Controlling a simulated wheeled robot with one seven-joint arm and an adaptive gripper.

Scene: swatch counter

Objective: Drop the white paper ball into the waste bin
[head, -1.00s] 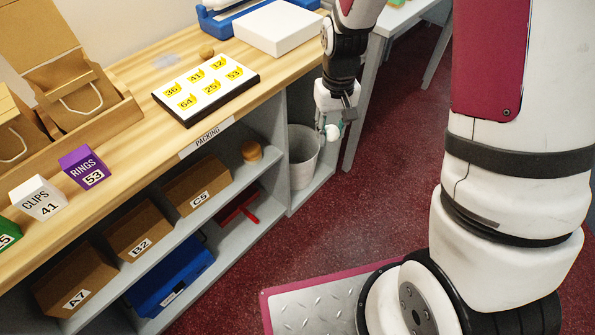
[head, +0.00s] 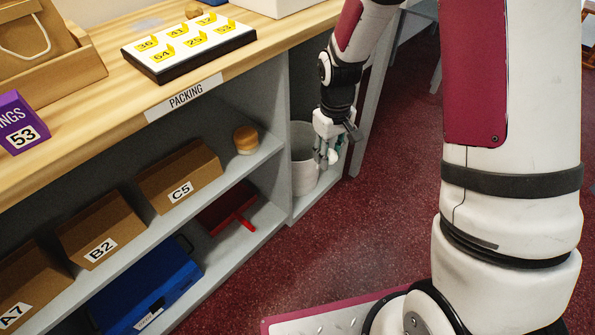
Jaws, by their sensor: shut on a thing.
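The white paper ball (head: 333,157) is between the fingers of my gripper (head: 328,153), which is shut on it. My gripper points down in the head view. The pale grey waste bin (head: 301,172) stands in the open bay at the right end of the counter. My gripper and the ball show in front of the bin's right side and overlap its rim in the picture. I cannot tell whether the ball is over the bin's opening. The inside of the bin is mostly hidden.
The counter's shelf holds cardboard boxes, including one marked C5 (head: 180,178), and a round tan item (head: 246,139). A blue case (head: 150,290) and a red item (head: 232,217) lie below. A grey upright panel (head: 290,150) borders the bin. The dark red floor (head: 320,250) is clear.

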